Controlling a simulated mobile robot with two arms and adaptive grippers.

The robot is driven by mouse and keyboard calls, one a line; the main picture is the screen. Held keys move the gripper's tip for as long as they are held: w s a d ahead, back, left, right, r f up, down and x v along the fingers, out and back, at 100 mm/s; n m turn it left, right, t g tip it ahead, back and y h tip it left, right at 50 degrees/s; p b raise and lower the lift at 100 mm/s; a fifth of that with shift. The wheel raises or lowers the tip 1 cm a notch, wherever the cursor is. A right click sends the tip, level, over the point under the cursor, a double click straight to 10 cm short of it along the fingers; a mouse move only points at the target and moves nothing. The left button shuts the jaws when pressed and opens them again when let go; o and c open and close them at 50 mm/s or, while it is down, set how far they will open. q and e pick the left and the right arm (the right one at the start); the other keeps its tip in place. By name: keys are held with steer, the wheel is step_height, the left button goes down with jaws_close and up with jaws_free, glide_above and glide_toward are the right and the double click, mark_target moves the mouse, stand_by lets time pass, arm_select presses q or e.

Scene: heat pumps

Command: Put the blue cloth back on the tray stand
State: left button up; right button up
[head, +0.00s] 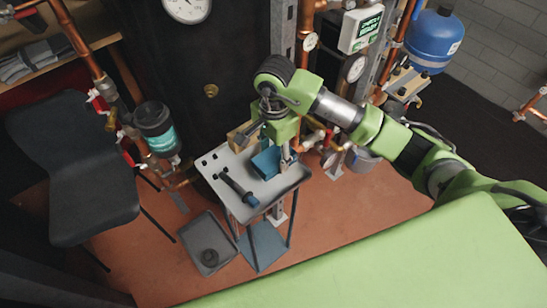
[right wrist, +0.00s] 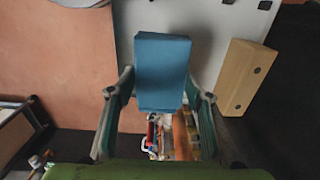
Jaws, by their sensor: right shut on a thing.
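The blue cloth (head: 267,163) is a folded block at the right part of the tray stand's top. My right gripper (head: 279,152) points down at it and is shut on it. In the right wrist view the cloth (right wrist: 162,70) lies between the two fingers (right wrist: 160,95). The tray stand (head: 224,196) has a light grey top with slots and a blue lower shelf; its pale top also shows in the wrist view (right wrist: 215,45). I cannot tell whether the cloth touches the tray or is just above it. My left gripper is out of view.
A dark-handled tool (head: 238,189) and a wooden block (head: 241,136) are on the stand's top. A grey bin (head: 226,240) with a dark round thing sits on the floor. A black chair (head: 75,170) stands left. Copper pipes run behind the stand.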

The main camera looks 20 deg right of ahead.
mark_target(273, 160)
steer(key=shift+w+d+f, duration=0.15)
steer(key=shift+w+f, duration=0.35)
steer(key=shift+f, duration=0.15)
steer(key=f+p, duration=0.1)
steer(key=f, duration=0.2)
steer(key=shift+w, duration=0.2)
steer(key=shift+f, duration=0.3)
steer(key=shift+f, duration=0.2)
steer(key=o, duration=1)
